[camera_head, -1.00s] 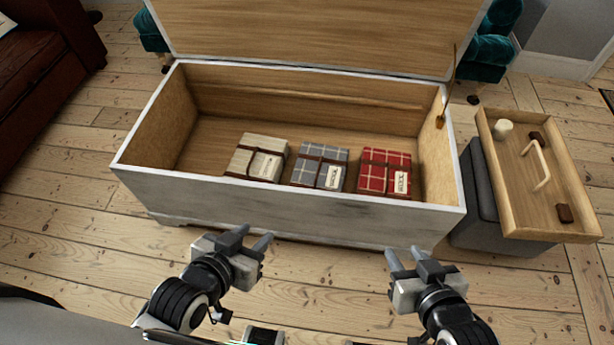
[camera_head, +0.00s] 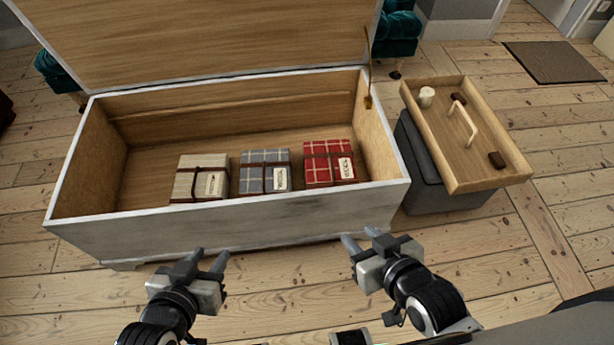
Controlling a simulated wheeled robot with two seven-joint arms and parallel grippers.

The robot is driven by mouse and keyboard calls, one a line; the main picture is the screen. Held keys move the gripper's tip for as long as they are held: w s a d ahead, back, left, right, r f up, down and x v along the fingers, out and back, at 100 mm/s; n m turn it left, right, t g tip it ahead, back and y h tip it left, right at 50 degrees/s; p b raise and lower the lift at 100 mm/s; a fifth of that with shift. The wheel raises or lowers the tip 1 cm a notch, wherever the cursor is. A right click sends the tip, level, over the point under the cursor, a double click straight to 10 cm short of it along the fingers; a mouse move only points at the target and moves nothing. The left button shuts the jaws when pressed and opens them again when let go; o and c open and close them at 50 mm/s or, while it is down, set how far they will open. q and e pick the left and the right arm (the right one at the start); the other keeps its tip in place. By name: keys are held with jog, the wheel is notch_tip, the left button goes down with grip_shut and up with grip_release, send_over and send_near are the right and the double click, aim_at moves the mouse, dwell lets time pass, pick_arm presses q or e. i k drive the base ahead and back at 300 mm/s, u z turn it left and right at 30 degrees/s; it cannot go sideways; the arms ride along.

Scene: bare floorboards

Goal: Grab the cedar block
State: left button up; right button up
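I cannot tell whether either is the cedar block. My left gripper (camera_head: 205,257) is open and empty in front of the chest, its fingers apart. My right gripper (camera_head: 361,238) is open and empty near the chest's front right corner, left of and nearer than the tray. Neither gripper touches anything.
The open chest (camera_head: 230,228) holds three wrapped bundles: cream (camera_head: 201,178), grey checked (camera_head: 264,172) and red checked (camera_head: 329,163). The tray rests on a dark grey stool (camera_head: 440,190) and holds a white candle (camera_head: 427,97) and a pale arched handle (camera_head: 463,122). Bare floorboards lie right.

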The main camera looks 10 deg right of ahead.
aim_at(495, 157)
jog(key=z, duration=3.05)
jog(key=i, duration=1.7)
jog(key=u, duration=1.15)
